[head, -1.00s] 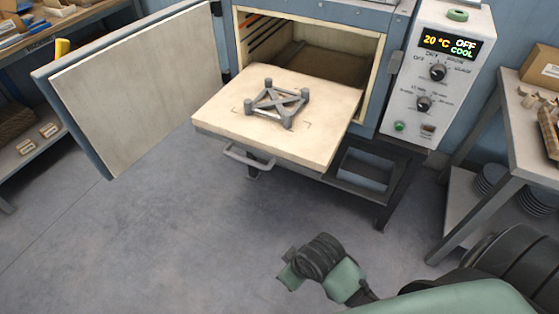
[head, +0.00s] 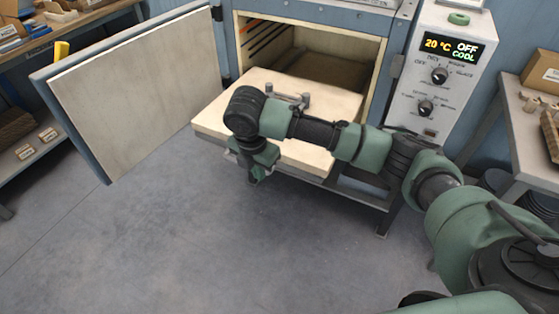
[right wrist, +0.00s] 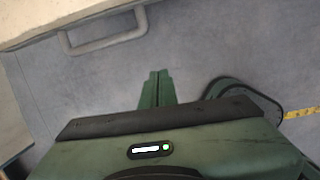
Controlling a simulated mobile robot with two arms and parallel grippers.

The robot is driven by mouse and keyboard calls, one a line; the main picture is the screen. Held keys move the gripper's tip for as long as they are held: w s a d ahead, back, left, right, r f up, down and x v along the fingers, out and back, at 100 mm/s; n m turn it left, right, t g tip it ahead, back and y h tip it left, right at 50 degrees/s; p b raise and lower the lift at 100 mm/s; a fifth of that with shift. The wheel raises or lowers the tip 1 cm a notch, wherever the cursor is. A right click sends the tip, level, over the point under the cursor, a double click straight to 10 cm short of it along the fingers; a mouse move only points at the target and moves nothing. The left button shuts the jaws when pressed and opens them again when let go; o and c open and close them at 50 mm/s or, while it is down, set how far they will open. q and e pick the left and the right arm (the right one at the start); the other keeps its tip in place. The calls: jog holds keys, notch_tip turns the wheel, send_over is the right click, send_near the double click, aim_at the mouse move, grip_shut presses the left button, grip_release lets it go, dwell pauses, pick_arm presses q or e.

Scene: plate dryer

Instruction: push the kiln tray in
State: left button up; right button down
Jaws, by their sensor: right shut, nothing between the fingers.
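The cream kiln tray (head: 215,122) sticks out of the open kiln, with a small grey rack (head: 300,99) on top, mostly hidden behind my right arm. The tray's front edge also shows at the top of the right wrist view (right wrist: 60,18), with its grey bar handle (right wrist: 100,42) below it. My right gripper (head: 252,180) hangs at the tray's front edge in the head view. Its fingers (right wrist: 155,80) are together and empty in the right wrist view, below the handle and apart from it. My left gripper is not in view.
The kiln door (head: 130,95) stands wide open on the left. The control panel (head: 440,70) on the right reads 20 °C, OFF, COOL. A shelf (head: 70,40) is at the far left and a side table (head: 525,125) at the right. The floor in front is clear.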

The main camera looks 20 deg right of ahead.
jog(key=w+d+r, duration=0.2)
jog(key=d+r, duration=0.1)
jog(key=d, duration=0.1)
jog(key=w+d+f, duration=0.4)
jog(key=f, duration=0.5)
jog(key=shift+d+n+h+p, duration=0.35)
jog(key=shift+n+h+p, duration=0.05)
jog(key=shift+p, duration=0.05)
jog(key=shift+w+d+f, duration=0.1)
jog(key=shift+w, duration=0.05)
